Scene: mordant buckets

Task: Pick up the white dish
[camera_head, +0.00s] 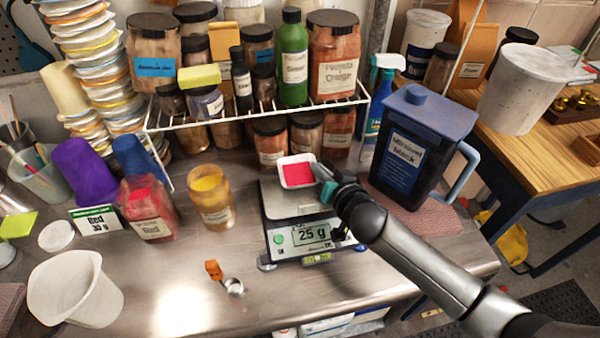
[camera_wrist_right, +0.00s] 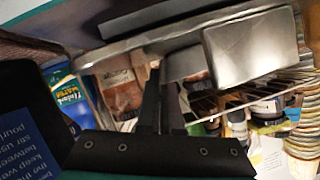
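The white dish (camera_head: 282,177) holds bright red powder. In the head view it shows over the back of the metal pan of the scale (camera_head: 285,239); I cannot tell whether it still touches the pan. The display reads 25 g. My right gripper (camera_head: 322,174) is at the dish's right edge, its fingers close together on the rim. In the right wrist view the two narrow fingers (camera_wrist_right: 163,95) nearly meet, their tips against a grey-white piece that looks like the dish. My left gripper is not in view.
A blue-lidded dark container (camera_head: 415,150) stands right of the scale. Behind is a wire rack (camera_head: 260,112) with jars. A yellow jar (camera_head: 211,198), a red jar (camera_head: 147,208) and a white beaker (camera_head: 75,290) stand left. A small spoon (camera_head: 233,287) lies in front on clear metal tabletop.

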